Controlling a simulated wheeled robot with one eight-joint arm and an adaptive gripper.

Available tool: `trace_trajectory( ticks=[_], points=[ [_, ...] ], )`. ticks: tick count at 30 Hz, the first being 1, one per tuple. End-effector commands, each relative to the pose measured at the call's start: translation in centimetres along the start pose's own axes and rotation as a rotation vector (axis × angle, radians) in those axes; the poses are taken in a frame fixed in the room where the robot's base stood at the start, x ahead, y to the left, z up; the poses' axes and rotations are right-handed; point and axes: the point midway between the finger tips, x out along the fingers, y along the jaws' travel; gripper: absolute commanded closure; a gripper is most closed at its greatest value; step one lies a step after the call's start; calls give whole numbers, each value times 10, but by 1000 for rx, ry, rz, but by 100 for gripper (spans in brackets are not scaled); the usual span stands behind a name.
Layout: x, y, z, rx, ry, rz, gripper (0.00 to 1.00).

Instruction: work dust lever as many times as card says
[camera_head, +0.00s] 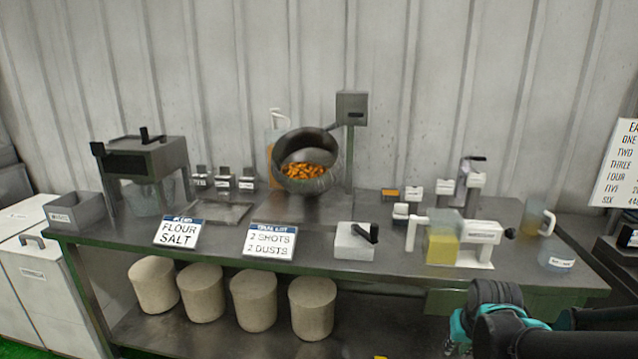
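A card (268,242) leans at the front of the steel table and seems to read "2 SHOTS" over "2 DUSTS"; its small header is blurred. Just right of it is a white box (352,242) with a black lever (368,232) on its right side. A tilted dark drum (335,181) holding orange pieces stands behind the card. A grey box on a post (352,107) rises behind the drum. No label tells which part is the dust lever.
A second card (178,232) reads "FLOUR SALT". A hopper machine (143,165) stands at left. Several beige tubs (255,300) sit below. The table's front edge (330,268) lies before my arm.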

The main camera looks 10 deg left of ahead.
Motion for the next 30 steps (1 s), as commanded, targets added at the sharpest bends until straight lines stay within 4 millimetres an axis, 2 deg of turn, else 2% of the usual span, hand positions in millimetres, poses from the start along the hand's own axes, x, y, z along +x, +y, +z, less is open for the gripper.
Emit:
trace_trajectory(
  ticks=[1, 3, 4, 30],
  points=[
    [0, 0, 0, 0, 0, 0, 91],
    [0, 0, 0, 0, 0, 0, 99],
    [0, 0, 0, 0, 0, 0, 100],
    [0, 0, 0, 0, 0, 0, 100]
  ],
)
